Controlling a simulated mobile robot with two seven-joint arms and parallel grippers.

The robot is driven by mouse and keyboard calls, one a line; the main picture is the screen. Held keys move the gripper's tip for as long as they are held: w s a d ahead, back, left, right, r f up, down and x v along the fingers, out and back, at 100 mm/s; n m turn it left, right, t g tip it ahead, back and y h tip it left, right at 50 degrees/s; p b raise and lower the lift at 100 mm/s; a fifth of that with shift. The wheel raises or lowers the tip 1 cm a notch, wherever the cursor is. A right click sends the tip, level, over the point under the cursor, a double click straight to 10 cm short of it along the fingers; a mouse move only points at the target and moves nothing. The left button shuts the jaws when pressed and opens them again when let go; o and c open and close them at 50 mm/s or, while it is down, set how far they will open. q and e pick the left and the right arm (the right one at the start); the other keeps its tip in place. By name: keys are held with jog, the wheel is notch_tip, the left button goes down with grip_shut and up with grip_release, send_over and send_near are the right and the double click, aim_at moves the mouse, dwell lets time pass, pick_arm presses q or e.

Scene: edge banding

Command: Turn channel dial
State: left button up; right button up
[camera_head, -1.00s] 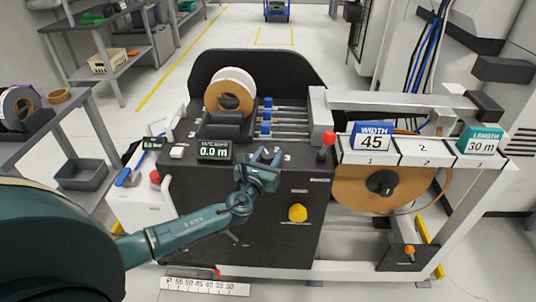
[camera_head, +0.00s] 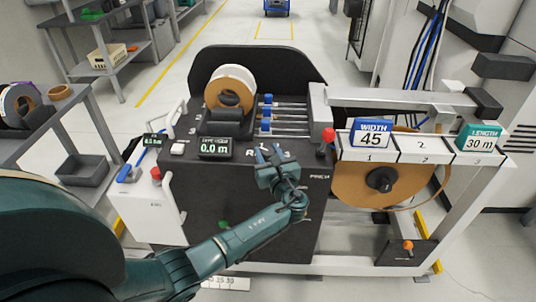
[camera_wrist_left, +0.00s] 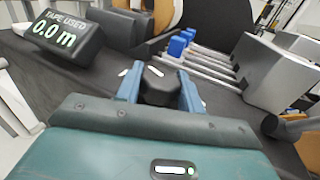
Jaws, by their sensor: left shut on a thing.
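The channel dial is a dark knob (camera_wrist_left: 158,88) with a white mark on its top, on the machine's black top panel. In the left wrist view it sits between the two blue fingers of my left gripper (camera_wrist_left: 160,92). In the head view my left gripper (camera_head: 271,154) reaches the panel's front edge from below, shut on the dial, which its fingers mostly hide. Pale label marks show beside the fingers but are only partly readable. My right gripper is not in view.
A tape display (camera_head: 215,148) reading 0.0 m stands left of my gripper. A red-topped lever (camera_head: 328,136) is to its right. Signs show width 45 (camera_head: 371,136) and length 30 m (camera_head: 479,140).

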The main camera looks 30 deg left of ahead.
pick_arm(q)
jog(key=shift+g, duration=0.3)
jog(key=o, duration=1)
jog(key=shift+c, duration=0.2)
jog(key=v, duration=1.3)
jog(key=shift+d+f, duration=0.1)
jog(key=shift+f, duration=0.05)
